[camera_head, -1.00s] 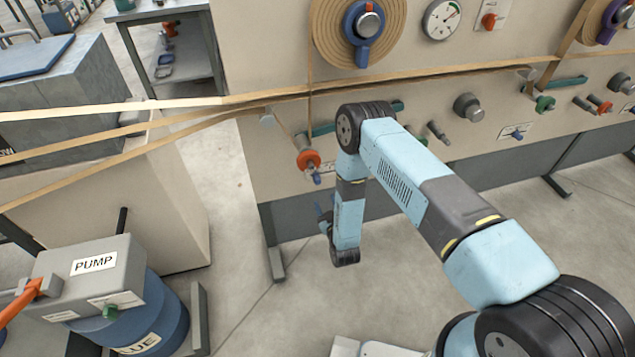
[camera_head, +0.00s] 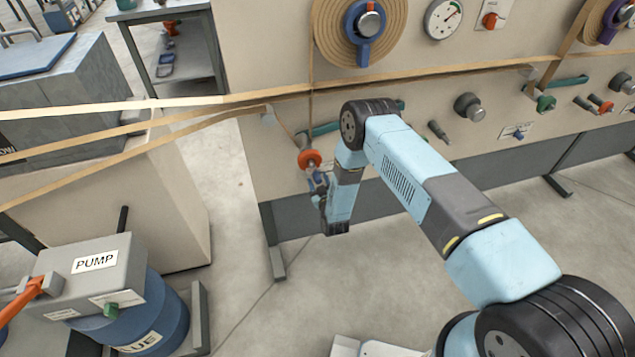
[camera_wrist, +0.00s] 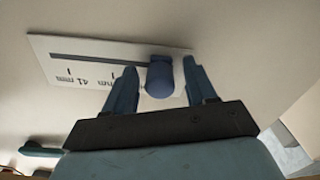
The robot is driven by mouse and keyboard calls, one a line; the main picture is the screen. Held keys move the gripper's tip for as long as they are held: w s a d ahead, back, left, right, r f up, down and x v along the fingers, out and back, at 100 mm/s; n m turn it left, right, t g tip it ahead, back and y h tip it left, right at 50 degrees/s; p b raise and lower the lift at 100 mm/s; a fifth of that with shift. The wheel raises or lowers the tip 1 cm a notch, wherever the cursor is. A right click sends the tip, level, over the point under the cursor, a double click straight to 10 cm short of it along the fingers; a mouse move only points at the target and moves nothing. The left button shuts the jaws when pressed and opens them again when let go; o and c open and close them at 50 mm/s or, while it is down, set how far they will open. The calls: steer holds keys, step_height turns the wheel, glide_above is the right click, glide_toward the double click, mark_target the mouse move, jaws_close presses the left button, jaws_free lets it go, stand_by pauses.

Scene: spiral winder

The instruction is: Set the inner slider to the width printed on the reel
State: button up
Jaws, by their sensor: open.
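The blue slider knob (camera_wrist: 159,80) sits at one end of a dark slot in a white scale plate (camera_wrist: 60,45) in the wrist view. The plate looks upside down; one mark reads "41 mm", and a second is partly hidden by a finger. My gripper (camera_wrist: 160,68) is open, with one finger on each side of the knob; I cannot tell whether they touch it. In the head view, my gripper (camera_head: 318,184) is at the panel below an orange collar (camera_head: 309,159). The tan reel (camera_head: 392,28) is above; I cannot read any width on it.
Tan strips (camera_head: 200,102) run across the panel front from the left. A dark green handle (camera_wrist: 40,151) shows in the wrist view. A grey pump box (camera_head: 85,270) stands at lower left. Open floor (camera_head: 270,310) lies below the panel.

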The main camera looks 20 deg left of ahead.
jaws_close()
stand_by(0.4)
